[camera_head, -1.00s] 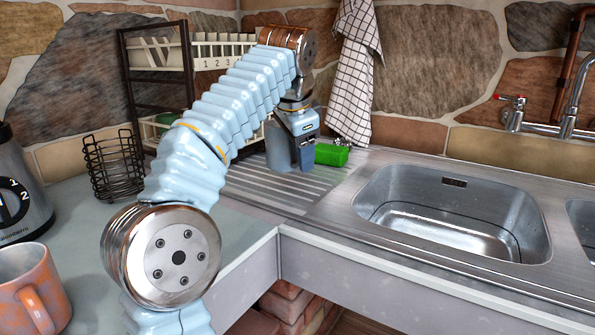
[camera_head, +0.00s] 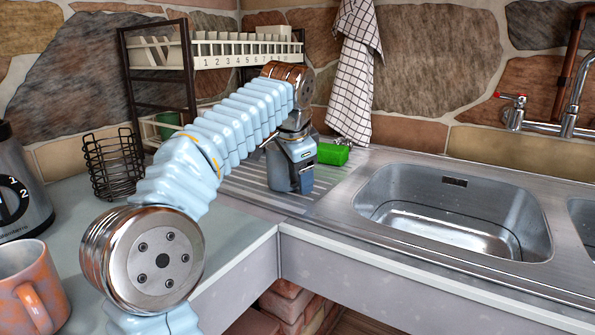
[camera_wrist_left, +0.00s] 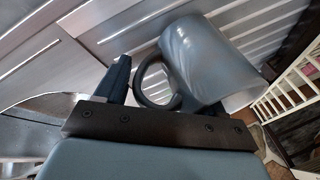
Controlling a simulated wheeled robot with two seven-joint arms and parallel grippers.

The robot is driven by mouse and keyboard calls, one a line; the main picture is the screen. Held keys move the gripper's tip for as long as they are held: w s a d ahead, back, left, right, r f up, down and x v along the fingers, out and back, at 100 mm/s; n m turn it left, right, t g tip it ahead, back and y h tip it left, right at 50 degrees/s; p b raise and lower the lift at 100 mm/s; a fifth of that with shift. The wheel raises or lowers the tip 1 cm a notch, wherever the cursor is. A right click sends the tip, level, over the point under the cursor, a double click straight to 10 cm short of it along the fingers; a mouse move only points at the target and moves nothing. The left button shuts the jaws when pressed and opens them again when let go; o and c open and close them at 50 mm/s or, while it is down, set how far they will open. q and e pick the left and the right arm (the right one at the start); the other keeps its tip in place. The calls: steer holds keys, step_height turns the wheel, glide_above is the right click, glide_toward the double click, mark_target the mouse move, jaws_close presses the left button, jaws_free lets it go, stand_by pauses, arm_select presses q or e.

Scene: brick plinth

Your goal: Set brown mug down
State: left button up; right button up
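A grey-blue mug (camera_wrist_left: 210,65) is at my left gripper (camera_wrist_left: 155,85), its handle between the fingers; the right-hand finger is largely hidden. In the head view my left gripper (camera_head: 305,178) is low over the ribbed drainboard, and the mug (camera_head: 279,170) is mostly hidden behind it. An orange-brown mug (camera_head: 32,290) stands upright on the counter at the lower left, apart from the gripper. My right gripper is not in view.
The steel drainboard (camera_head: 258,192) lies left of the sink (camera_head: 450,215). A green sponge (camera_head: 332,154) lies just behind the gripper.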

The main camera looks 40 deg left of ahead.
arm_select(q)
steer(key=shift+o, duration=1.1)
steer(key=shift+r, duration=0.25)
steer(key=v, duration=1.2)
steer(key=shift+f, duration=0.1)
